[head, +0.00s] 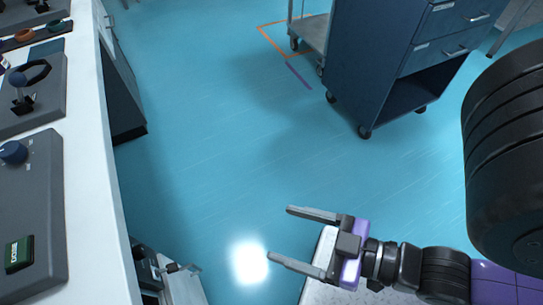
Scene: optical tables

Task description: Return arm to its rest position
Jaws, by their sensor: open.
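My gripper (279,233) is in the lower middle of the head view. Its two grey fingers point left and are spread apart, with nothing between them. My arm runs from the gripper to the lower right, in black and purple, and a large black part of it fills the right side. The gripper is over the blue floor, to the right of the white table and apart from it.
The white table (88,160) along the left edge bears grey instrument boxes (38,205). A dark blue drawer cabinet (378,60) on casters stands at the top right, beside a grey cart (311,35). The blue floor (220,130) between is clear.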

